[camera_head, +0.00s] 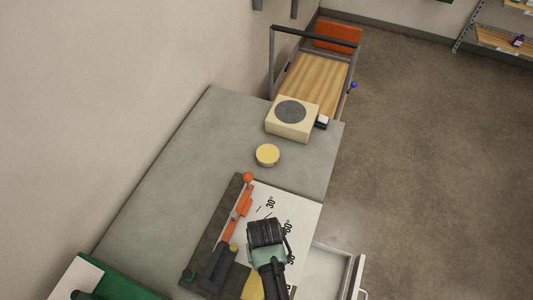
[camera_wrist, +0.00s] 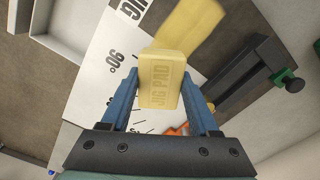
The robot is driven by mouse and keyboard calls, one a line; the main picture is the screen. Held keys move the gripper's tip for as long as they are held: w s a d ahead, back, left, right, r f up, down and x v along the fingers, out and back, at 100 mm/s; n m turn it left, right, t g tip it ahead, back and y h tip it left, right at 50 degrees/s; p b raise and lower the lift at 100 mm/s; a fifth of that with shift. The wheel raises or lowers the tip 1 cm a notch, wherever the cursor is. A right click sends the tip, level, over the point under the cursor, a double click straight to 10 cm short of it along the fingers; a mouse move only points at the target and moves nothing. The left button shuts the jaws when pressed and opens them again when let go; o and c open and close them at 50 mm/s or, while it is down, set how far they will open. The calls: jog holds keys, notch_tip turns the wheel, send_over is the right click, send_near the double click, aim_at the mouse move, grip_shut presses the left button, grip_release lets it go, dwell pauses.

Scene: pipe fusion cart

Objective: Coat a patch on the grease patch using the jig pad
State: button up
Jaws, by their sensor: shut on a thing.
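My gripper (camera_wrist: 161,76) is shut on the jig pad (camera_wrist: 158,88), a pale yellow block with its name on the face, held between two blue fingers in the wrist view. In the head view the yellow patch (camera_head: 251,287) shows beside my arm, partly hidden. My fingers and the pad are hidden there.
The white board (camera_head: 305,212) has a dark fence (camera_head: 217,265) and an orange bar (camera_head: 238,215) along its left. A round yellow-topped tin (camera_head: 267,154) and a cream box (camera_head: 291,130) with a dark disc stand farther back. An open drawer (camera_head: 343,257) juts out at right.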

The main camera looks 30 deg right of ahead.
jog(key=r+p, duration=0.2)
jog(key=r, duration=0.1)
jog(key=shift+w+d+r+p, duration=0.15)
jog(key=shift+w+r+p, duration=0.1)
jog(key=shift+p, duration=0.1)
jog(key=shift+s+r+p, duration=0.2)
jog(key=shift+r+p, duration=0.1)
jog(key=shift+r, duration=0.05)
